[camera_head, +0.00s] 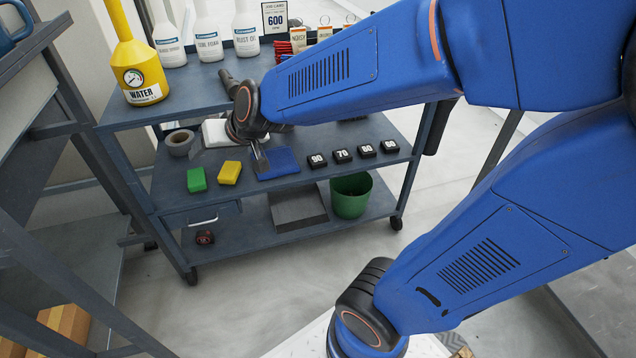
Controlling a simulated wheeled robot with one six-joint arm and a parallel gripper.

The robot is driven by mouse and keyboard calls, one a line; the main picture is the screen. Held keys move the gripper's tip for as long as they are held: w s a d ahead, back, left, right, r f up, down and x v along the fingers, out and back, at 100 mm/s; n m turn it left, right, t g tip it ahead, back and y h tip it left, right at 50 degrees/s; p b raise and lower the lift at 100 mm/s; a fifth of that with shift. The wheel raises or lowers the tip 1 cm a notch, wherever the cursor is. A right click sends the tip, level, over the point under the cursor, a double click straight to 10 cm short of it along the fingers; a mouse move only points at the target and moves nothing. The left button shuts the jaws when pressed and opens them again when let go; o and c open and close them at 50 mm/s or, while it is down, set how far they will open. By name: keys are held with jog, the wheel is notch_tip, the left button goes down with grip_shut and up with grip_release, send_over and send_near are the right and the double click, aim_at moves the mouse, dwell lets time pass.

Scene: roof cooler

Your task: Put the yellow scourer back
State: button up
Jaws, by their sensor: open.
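The yellow scourer (229,172) lies on the middle shelf of the grey cart, just right of a green scourer (196,180). A flat blue item (283,163), perhaps a tray or cloth, lies right of the yellow scourer. My gripper (261,163) hangs over the left part of the blue item, right of and apart from the yellow scourer. It is open, and I see nothing held in it. My blue arm hides part of the shelf's back and the cart's top right.
Several black numbered blocks (342,156) line the shelf at right. A grey tape roll (180,142) lies at back left. The yellow water container (138,62) and white bottles (207,35) stand on top. A green bucket (351,196) stands on the bottom shelf.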

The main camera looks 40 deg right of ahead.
jog(key=s+d+g+h, duration=0.1)
jog(key=s+d, duration=0.3)
jog(key=s, duration=0.3)
jog(key=s+d+g+h, duration=0.1)
jog(key=s+d, duration=0.4)
jog(key=s, duration=0.3)
jog(key=s+d+n+g+h, duration=0.1)
jog(key=s+d, duration=0.3)
jog(key=s, duration=0.4)
jog(key=shift+d+g+h, duration=0.2)
jog(key=shift+g+h, duration=0.1)
jog(key=shift+g, duration=0.2)
